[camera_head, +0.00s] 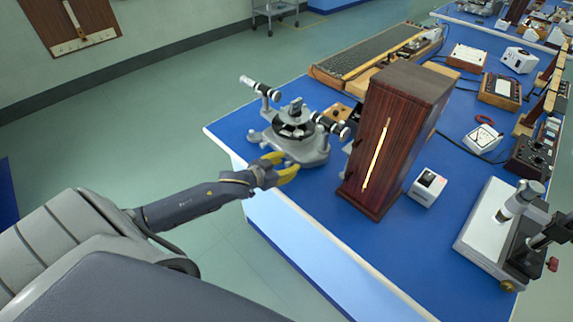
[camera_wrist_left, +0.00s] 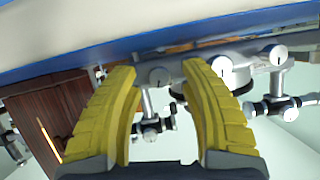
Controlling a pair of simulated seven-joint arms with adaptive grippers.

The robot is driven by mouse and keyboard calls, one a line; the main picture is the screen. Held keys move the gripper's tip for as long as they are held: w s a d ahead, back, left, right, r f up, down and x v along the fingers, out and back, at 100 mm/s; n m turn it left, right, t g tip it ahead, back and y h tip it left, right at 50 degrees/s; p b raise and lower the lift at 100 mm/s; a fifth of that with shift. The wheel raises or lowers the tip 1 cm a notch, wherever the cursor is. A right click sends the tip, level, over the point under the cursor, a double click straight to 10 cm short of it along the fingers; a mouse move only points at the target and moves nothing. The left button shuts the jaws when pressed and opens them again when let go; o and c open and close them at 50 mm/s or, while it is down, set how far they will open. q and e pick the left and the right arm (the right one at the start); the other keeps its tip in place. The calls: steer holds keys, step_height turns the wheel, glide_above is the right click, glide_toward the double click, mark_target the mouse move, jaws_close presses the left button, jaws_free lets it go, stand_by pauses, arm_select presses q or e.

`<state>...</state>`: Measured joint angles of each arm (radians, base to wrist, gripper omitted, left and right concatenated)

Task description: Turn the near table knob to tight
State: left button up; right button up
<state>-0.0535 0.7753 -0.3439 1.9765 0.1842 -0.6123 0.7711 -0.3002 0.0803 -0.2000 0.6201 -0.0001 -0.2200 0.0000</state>
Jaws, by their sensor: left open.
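A grey spectrometer (camera_head: 300,150) with a round dark table and two black-and-silver tubes stands at the near left corner of the blue bench. My left gripper (camera_head: 287,164) has yellow fingers spread apart at the near side of its base. In the left wrist view the open gripper (camera_wrist_left: 158,70) frames a small round grey knob (camera_wrist_left: 159,76) seen in the gap between the fingertips. I cannot tell if either finger touches it. Two more round knobs, a middle one (camera_wrist_left: 221,66) and a right one (camera_wrist_left: 278,55), show beyond the right finger. Which is the near table knob is not certain. My right gripper is not in view.
A tall dark wooden lamp box (camera_head: 400,130) with a glowing slit stands right of the spectrometer. A small white box (camera_head: 427,187) and a microscope-like instrument (camera_head: 505,230) are further right. The bench's near edge (camera_head: 310,232) runs close below the gripper.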

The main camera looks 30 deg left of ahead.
arm_select(q)
steer(key=shift+w, duration=0.1)
steer(key=shift+c, duration=0.3)
jaws_close()
